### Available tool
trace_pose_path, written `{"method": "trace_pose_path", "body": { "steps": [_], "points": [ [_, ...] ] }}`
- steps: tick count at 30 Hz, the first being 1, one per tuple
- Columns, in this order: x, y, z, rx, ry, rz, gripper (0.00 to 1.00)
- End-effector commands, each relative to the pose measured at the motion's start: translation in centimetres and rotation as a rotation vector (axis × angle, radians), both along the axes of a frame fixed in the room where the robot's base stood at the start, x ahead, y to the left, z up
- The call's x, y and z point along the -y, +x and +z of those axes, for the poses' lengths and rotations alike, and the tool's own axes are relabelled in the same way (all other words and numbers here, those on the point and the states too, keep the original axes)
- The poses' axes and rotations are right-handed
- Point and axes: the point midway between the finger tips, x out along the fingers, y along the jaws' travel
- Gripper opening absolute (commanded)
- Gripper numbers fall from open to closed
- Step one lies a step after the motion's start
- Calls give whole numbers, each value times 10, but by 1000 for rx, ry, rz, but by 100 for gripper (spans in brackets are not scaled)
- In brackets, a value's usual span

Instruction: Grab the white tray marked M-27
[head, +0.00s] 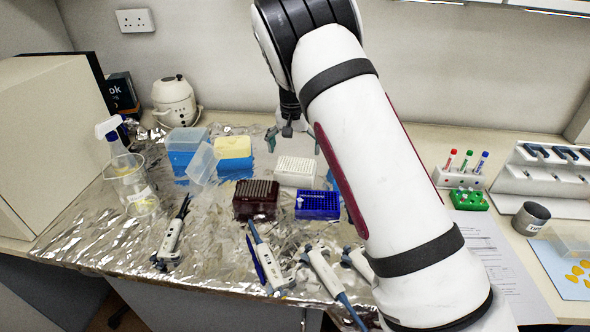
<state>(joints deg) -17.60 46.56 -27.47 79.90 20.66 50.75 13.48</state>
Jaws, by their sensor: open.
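A white tray (296,170) with a gridded top sits on the foil-covered bench, behind the dark red rack (256,199) and the blue rack (318,205). No marking M-27 is legible on it at this size. My gripper (293,142) is open, with its fingers spread and pointing down. In the picture it appears just above and behind the white tray. I see nothing between the fingers, and I cannot tell the exact gap to the tray. My arm passes in front of the bench to the tray's right and hides what lies behind it.
A blue box (183,140) with a tilted clear lid and a yellow-topped box (233,147) stand left of the tray. Several pipettes lie in front. A clear beaker (128,181) stands at left. A tube rack (456,179) and grey cup (530,218) are at right.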

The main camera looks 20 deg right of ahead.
Motion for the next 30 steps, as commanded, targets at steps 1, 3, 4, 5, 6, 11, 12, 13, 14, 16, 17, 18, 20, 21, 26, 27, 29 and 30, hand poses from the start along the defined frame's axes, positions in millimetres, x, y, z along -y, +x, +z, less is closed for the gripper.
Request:
{"method": "trace_pose_path", "body": {
  "steps": [1, 3, 4, 5, 6, 11, 12, 13, 14, 16, 17, 18, 20, 21, 26, 27, 29, 30],
  "points": [
    [0, 0, -2, 0, 0, 0, 100],
    [1, 1, -5, 1, 0, -1, 100],
    [1, 1, -7, 0, -1, -1, 100],
    [2, 2, -9, 0, -1, -1, 100],
    [2, 2, -13, -1, -2, -1, 100],
    [6, 7, -35, -2, -2, -1, 100],
    [6, 8, -41, -2, -1, -1, 100],
    [6, 8, -45, -2, -1, -1, 100],
    [6, 9, -48, -2, -1, -1, 100],
    [6, 10, -52, 0, -1, 0, 100],
    [6, 10, -53, 0, -1, 0, 100],
    [6, 10, -53, 2, -1, 0, 100],
    [6, 10, -52, 2, -1, 0, 100],
    [6, 10, -52, 2, -1, 0, 100],
    [6, 10, -52, 1, 0, 0, 73],
    [6, 9, -52, 1, 0, 0, 64],
    [6, 9, -53, 1, 0, 0, 63],
    [6, 9, -52, 1, 0, 0, 62]
  ]
}}
